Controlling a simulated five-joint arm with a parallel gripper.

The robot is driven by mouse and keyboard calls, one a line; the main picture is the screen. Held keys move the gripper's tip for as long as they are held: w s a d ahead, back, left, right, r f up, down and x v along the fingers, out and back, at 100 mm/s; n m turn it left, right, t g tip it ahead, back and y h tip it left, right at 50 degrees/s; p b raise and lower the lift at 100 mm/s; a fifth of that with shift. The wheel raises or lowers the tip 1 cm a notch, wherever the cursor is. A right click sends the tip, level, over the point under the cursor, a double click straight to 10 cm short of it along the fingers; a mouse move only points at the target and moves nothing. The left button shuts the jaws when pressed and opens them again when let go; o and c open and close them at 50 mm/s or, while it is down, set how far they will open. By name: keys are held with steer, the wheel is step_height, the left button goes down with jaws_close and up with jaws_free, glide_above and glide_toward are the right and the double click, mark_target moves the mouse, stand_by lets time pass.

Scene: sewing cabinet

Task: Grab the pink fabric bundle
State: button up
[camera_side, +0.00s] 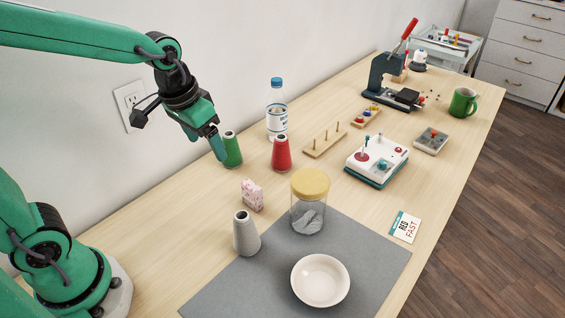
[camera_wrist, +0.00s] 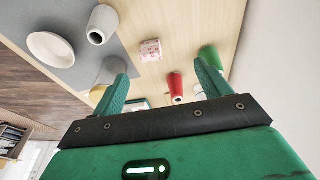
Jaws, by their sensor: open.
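The pink fabric bundle (camera_side: 252,195) is a small, pale pink patterned block on the wooden table, between the grey thread cone and the red cone. In the wrist view the bundle (camera_wrist: 151,50) lies beyond the fingertips, roughly between them and clear of both. My gripper (camera_side: 218,150) is raised near the green cone in the side view, behind the bundle and apart from it. In the wrist view my gripper (camera_wrist: 160,70) has its two green fingers spread wide with nothing between them.
The grey cone (camera_side: 245,234), yellow-lidded jar (camera_side: 309,212) and red cone (camera_side: 281,154) stand around the bundle. The green cone (camera_side: 232,150) is right by my gripper. A white bowl (camera_side: 320,281) sits on the grey mat (camera_side: 225,290). The table left of the bundle is clear.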

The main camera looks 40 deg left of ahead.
mark_target(251, 185)
steer(key=w+d+f+g, duration=0.1)
steer(key=w+f, duration=0.1)
steer(key=f, duration=0.2)
steer(key=w+d+f+g, duration=0.1)
steer(key=w+f, duration=0.2)
steer(key=f, duration=0.1)
steer(key=w+d+f, duration=0.1)
steer(key=w+f, duration=0.2)
steer(key=f, duration=0.1)
steer(key=shift+d+m+g, duration=0.3)
steer(key=shift+d+g, duration=0.1)
steer(key=shift+f, duration=0.1)
steer(key=shift+f, duration=1.25)
steer(key=shift+f, duration=0.1)
steer(key=shift+f, duration=2.5)
steer(key=c, duration=1)
steer(key=shift+c, duration=0.2)
